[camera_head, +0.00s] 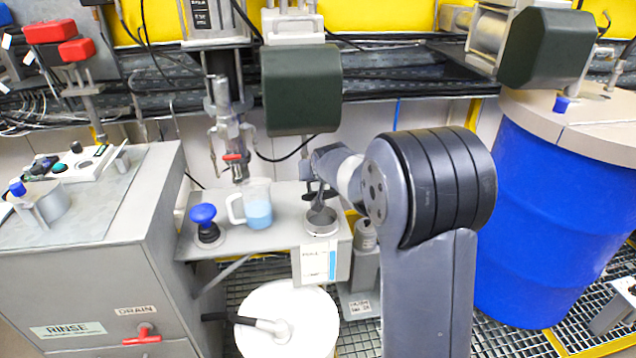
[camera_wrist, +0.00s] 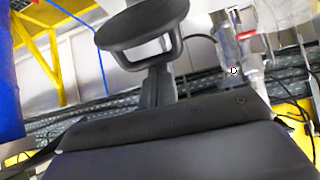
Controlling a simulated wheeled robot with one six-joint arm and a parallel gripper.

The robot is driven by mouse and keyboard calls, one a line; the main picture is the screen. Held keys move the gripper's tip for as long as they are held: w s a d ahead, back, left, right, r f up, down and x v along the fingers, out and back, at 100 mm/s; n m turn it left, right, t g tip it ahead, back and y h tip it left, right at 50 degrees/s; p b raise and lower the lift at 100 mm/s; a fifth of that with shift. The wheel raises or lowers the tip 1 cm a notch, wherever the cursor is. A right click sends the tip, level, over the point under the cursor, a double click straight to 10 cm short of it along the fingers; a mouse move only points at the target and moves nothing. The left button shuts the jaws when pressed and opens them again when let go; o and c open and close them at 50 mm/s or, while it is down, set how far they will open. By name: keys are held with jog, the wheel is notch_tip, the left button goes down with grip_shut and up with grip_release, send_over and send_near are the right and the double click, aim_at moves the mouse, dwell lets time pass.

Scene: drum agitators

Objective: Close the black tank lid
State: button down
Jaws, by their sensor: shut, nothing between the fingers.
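I cannot pick out a black tank lid with certainty in either view. The grey tank-like cabinet (camera_head: 120,230) stands at the left, with a flat grey top. My gripper (camera_head: 319,202) is shut and empty. In the head view it points down over a small round metal cup (camera_head: 322,223) on the grey shelf (camera_head: 275,238), partly hidden behind my arm. I cannot tell whether it touches the cup. In the wrist view, the dark gripper (camera_wrist: 150,50) shows at the top centre, with nothing held in it.
A clear jug of blue liquid (camera_head: 257,210) and a blue knob (camera_head: 204,215) sit on the shelf left of my gripper. A dark motor box (camera_head: 301,90) hangs above. A white drum (camera_head: 290,335) stands below. A blue drum (camera_head: 560,220) fills the right side.

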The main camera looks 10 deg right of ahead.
jog(key=shift+s+f+t+b, duration=0.65)
jog(key=shift+s+t+b, duration=0.15)
jog(key=shift+b, duration=3.15)
jog(key=shift+s+f+t+b, duration=0.6)
jog(key=shift+s+t+b, duration=0.2)
jog(key=shift+b, duration=3.15)
jog(key=s+f+t+b, duration=0.3)
jog(key=s+b, duration=0.1)
jog(key=b, duration=1.6)
jog(key=shift+f, duration=0.35)
jog(key=shift+s, duration=0.1)
